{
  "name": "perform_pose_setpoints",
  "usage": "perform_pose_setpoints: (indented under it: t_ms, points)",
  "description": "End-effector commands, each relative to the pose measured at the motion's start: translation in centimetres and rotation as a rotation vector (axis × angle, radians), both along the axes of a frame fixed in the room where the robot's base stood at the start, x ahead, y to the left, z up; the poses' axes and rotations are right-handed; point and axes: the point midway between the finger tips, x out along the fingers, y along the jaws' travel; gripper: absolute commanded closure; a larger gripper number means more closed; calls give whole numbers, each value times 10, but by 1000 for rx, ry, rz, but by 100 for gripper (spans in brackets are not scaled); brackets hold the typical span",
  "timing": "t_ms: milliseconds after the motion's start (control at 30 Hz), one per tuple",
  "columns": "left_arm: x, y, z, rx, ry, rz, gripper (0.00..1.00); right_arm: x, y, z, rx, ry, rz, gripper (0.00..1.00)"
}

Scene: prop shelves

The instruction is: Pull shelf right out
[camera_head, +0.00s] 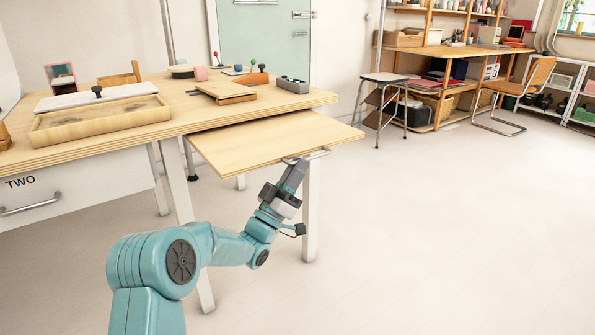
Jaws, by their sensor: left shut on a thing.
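The pull-out shelf (265,138) is a pale wooden board under the right part of the table. It sticks out from beneath the tabletop toward me. A metal bar handle (318,154) sits on its front edge near the right corner. My left gripper (299,167) comes up from below and is shut on this handle; the fingertips are small and partly hidden at the bar. My right gripper is not in view.
The wooden table (150,128) carries a shallow wooden tray (100,124), a grey box (292,85) and small props. A drawer marked TWO (60,193) is at left. A stool (384,78) and chair (537,75) stand farther back. The floor (440,220) at right is clear.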

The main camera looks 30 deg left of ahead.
Motion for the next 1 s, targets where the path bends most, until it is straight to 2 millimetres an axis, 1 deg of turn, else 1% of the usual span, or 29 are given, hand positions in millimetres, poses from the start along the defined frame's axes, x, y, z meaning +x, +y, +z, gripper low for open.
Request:
perform_pose_setpoints:
  t_ms: [33,67,367,467,567,900,1000]
  points:
    - [0,0,1,0,-2,1,100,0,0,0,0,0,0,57]
    - [0,0,1,0,-2,1,80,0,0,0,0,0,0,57]
    - [-1,-2,0,0,-1,1,79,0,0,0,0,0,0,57]
    - [-6,-1,-5,0,1,1,79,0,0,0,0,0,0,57]
    - [-17,1,-16,-2,2,1,79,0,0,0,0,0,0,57]
    - [-81,13,-78,-4,4,3,79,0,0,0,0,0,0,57]
    - [-96,16,-93,-3,3,3,79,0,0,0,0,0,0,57]
